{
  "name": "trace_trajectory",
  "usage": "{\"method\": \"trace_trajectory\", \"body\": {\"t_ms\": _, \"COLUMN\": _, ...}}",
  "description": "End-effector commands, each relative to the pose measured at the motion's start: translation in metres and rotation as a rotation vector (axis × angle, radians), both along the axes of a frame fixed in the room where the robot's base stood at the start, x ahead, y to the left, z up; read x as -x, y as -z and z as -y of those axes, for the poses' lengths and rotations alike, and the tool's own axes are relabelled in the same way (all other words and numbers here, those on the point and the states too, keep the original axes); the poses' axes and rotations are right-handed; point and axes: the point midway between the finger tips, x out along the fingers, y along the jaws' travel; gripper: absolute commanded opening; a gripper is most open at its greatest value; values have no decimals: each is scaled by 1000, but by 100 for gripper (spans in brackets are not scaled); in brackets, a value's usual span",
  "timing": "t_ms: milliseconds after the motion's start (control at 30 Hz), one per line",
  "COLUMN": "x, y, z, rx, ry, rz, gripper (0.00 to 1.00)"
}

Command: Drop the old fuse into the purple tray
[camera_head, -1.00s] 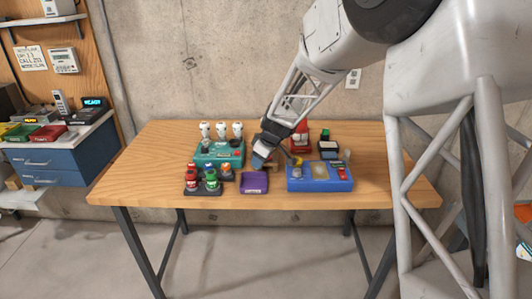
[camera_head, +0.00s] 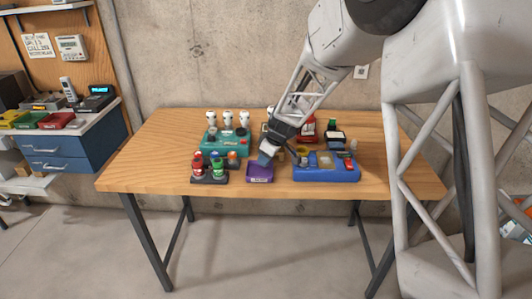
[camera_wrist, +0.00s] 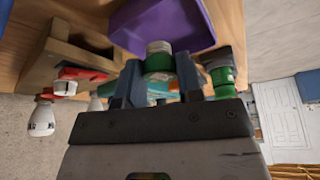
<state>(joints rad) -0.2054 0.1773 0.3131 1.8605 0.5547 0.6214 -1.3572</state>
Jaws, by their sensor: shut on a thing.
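The purple tray (camera_head: 260,175) sits near the front middle of the wooden table. It also shows at the top of the wrist view (camera_wrist: 150,22). My gripper (camera_head: 266,156) is low, just above the tray's back edge in the head view. In the wrist view my gripper (camera_wrist: 158,84) is shut on a short cylinder with a pale end and a green band, which I take as the old fuse (camera_wrist: 158,60). The tray lies beyond the fuse there. The head view does not show the fuse clearly, and the fuse's gap to the tray cannot be told.
A teal box (camera_head: 226,143) with white bulbs behind it stands left of my gripper. A dark holder with red and green capped pieces (camera_head: 210,170) is left of the tray. A blue box (camera_head: 327,172) is close on its right. The table's left end is clear.

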Motion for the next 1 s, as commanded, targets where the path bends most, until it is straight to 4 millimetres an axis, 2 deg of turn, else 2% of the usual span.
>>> {"method": "trace_trajectory", "body": {"t_ms": 100, "x": 0, "y": 11, "z": 0, "rx": 1, "ry": 0, "rz": -3, "gripper": 11}}
{"method": "trace_trajectory", "body": {"t_ms": 300, "x": 0, "y": 22, "z": 0, "rx": 0, "ry": 1, "rz": -2, "gripper": 11}}
{"method": "trace_trajectory", "body": {"t_ms": 700, "x": 0, "y": 25, "z": 0, "rx": 0, "ry": 0, "rz": -1, "gripper": 11}}
{"method": "trace_trajectory", "body": {"t_ms": 733, "x": 0, "y": 25, "z": 0, "rx": 0, "ry": 0, "rz": -1, "gripper": 37}}
{"method": "trace_trajectory", "body": {"t_ms": 900, "x": 0, "y": 24, "z": 0, "rx": 1, "ry": 0, "rz": -1, "gripper": 63}}
{"method": "trace_trajectory", "body": {"t_ms": 1000, "x": 0, "y": 25, "z": 0, "rx": 1, "ry": 0, "rz": -1, "gripper": 63}}
